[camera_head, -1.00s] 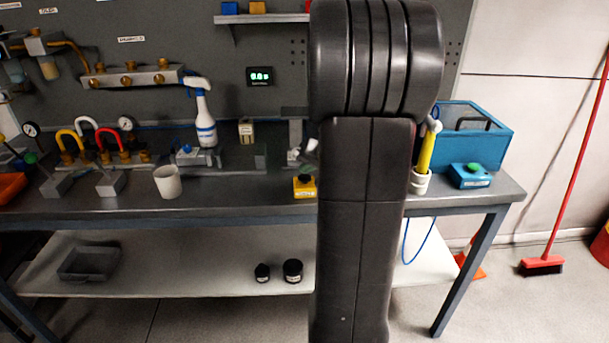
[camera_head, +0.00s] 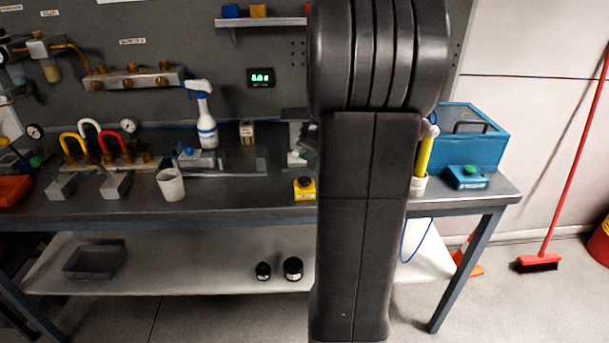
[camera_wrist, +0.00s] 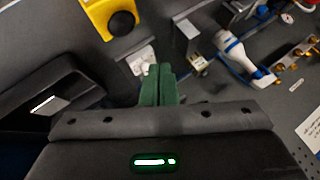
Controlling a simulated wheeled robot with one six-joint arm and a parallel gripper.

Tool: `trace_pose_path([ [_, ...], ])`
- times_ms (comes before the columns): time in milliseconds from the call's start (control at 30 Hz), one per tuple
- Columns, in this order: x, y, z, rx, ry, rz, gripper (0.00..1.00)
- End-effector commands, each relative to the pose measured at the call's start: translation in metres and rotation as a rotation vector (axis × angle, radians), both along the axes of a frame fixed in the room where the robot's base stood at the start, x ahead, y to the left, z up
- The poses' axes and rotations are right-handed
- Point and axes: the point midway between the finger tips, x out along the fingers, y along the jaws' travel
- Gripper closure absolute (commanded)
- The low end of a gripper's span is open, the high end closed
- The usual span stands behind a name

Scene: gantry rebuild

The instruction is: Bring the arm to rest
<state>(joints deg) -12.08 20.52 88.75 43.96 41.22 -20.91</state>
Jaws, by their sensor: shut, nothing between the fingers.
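My gripper (camera_wrist: 159,82) shows in the wrist view with its two green fingers together and nothing between them. It is above the workbench (camera_head: 240,205), apart from the things there. In the head view my own arm stands upright in the right half and hides part of the bench. The gripper cannot be made out clearly there.
A yellow button box (camera_head: 304,188) sits near the bench's front edge beside my arm. A spray bottle (camera_head: 205,120), a white cup (camera_head: 171,184) and hose fittings stand left.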

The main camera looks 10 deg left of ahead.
Motion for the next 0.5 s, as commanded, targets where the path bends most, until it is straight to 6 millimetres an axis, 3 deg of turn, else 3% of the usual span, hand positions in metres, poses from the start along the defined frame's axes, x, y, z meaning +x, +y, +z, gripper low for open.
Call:
trace_pose_path([
  [500, 0.0, 0.0, -0.009, 0.0, 0.002, 0.0, 1.0],
])
